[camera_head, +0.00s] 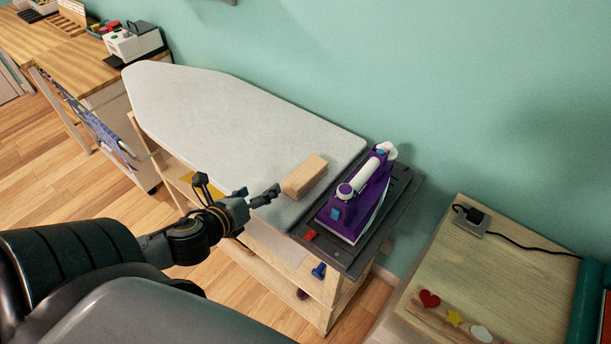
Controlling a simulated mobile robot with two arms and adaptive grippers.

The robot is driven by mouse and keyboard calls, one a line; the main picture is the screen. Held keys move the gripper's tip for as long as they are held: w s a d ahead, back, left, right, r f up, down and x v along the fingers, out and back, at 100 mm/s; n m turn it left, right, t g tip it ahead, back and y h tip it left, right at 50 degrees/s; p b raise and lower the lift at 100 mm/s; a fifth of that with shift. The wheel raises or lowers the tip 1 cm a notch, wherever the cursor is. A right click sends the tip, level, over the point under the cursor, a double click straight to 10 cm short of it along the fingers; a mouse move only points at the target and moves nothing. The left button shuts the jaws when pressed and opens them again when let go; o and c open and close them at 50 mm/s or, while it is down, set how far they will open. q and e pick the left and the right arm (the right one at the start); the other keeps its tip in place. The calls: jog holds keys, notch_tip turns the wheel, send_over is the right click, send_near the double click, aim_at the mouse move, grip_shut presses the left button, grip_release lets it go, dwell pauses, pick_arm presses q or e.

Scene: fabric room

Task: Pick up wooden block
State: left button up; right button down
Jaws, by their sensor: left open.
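A small light-brown wooden block (305,176) lies on the grey ironing board (230,113), near its right end and front edge. My left gripper (237,187) is open and empty. It is at the board's front edge, to the left of the block and apart from it. One finger points toward the block and the other sticks up to the left. My right gripper does not show.
A purple iron (357,204) stands on a dark tray (341,258) just right of the block. A wooden table (495,256) is at the lower right. The board's left part is clear.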

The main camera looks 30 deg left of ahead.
aim_at(303, 173)
pick_arm(q)
jog(key=m, duration=0.2)
jog(key=d+m+h, duration=0.1)
jog(key=m, duration=0.1)
jog(key=w+r+m+h, duration=0.1)
jog(key=m, duration=0.1)
jog(key=shift+w+d, duration=0.1)
jog(key=shift+d, duration=0.05)
jog(key=shift+w+d+r+m+h, duration=0.15)
jog(key=shift+m+h, duration=0.25)
jog(key=shift+m, duration=0.5)
jog(key=shift+w+d, duration=0.15)
jog(key=shift+w, duration=0.05)
jog(key=x, duration=0.8)
jog(key=shift+w, duration=0.1)
jog(key=shift+w+d+f+p, duration=0.25)
jog(key=shift+w, duration=0.45)
jog(key=shift+w+d+f+p, duration=0.25)
jog(key=shift+w+p, duration=0.05)
jog(key=shift+w, duration=0.4)
jog(key=shift+w+d+f+p, duration=0.25)
jog(key=shift+w, duration=0.45)
jog(key=shift+w+f, duration=0.2)
jog(key=shift+w, duration=0.1)
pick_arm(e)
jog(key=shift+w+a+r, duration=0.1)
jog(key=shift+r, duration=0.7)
pick_arm(q)
jog(key=shift+r, duration=0.1)
jog(key=c, duration=1.5)
